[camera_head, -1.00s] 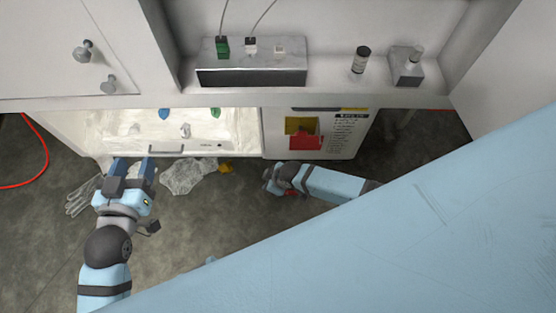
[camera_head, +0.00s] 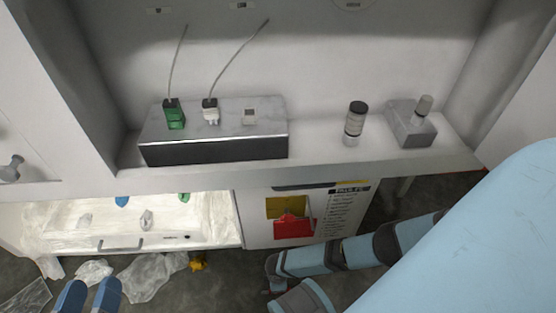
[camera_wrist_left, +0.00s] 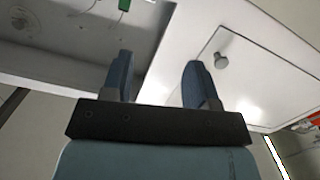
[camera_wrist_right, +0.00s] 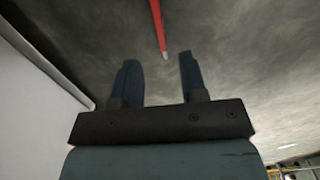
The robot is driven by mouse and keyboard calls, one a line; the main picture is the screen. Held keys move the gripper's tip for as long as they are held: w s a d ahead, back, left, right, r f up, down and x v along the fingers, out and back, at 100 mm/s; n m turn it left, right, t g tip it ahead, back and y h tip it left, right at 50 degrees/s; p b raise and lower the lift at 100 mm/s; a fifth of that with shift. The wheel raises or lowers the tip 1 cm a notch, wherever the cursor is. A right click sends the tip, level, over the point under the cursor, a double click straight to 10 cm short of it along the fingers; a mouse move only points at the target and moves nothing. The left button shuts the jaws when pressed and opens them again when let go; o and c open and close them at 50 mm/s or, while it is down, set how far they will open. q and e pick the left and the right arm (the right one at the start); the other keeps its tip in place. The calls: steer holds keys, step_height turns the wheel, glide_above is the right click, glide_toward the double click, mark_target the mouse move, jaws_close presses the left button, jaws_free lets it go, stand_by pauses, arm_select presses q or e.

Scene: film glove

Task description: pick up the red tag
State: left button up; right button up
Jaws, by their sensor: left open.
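A red piece (camera_head: 293,227), which looks like the red tag, is on the front of the white panel below the shelf, against a yellow patch (camera_head: 287,206). My left gripper (camera_head: 90,290) is open and empty at the lower left, well apart from it; its open fingers also show in the left wrist view (camera_wrist_left: 157,75). My right arm comes in from the right, just below the panel; its fingertips are hard to make out in the head view. In the right wrist view my right gripper (camera_wrist_right: 159,75) is open and empty, with a red strip (camera_wrist_right: 159,27) beyond its fingers.
A grey box (camera_head: 213,135) with green and white plugs stands on the shelf. A dark-capped bottle (camera_head: 355,122) and a grey block (camera_head: 410,124) stand to its right. A lit white tray (camera_head: 215,220) is below. Crumpled clear film (camera_head: 150,273) lies on the floor.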

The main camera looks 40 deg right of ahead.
step_height(320, 180, down, 2)
steer(key=shift+f+b, duration=0.2)
steer(key=shift+b, duration=0.2)
steer(key=shift+f+b, duration=0.3)
steer(key=shift+f, duration=0.25)
step_height(320, 180, down, 5)
steer(key=b, duration=0.4)
steer(key=shift+d, duration=0.1)
steer(key=shift+f, duration=0.1)
arm_select(q)
steer(key=w+m, duration=0.1)
steer(key=w+a+m+t, duration=0.1)
steer(key=w+m+h, duration=0.1)
steer(key=m, duration=0.1)
steer(key=shift+a+r+t, duration=0.15)
steer(key=shift+a+t, duration=0.25)
steer(key=shift+s, duration=0.1)
arm_select(e)
jaws_close()
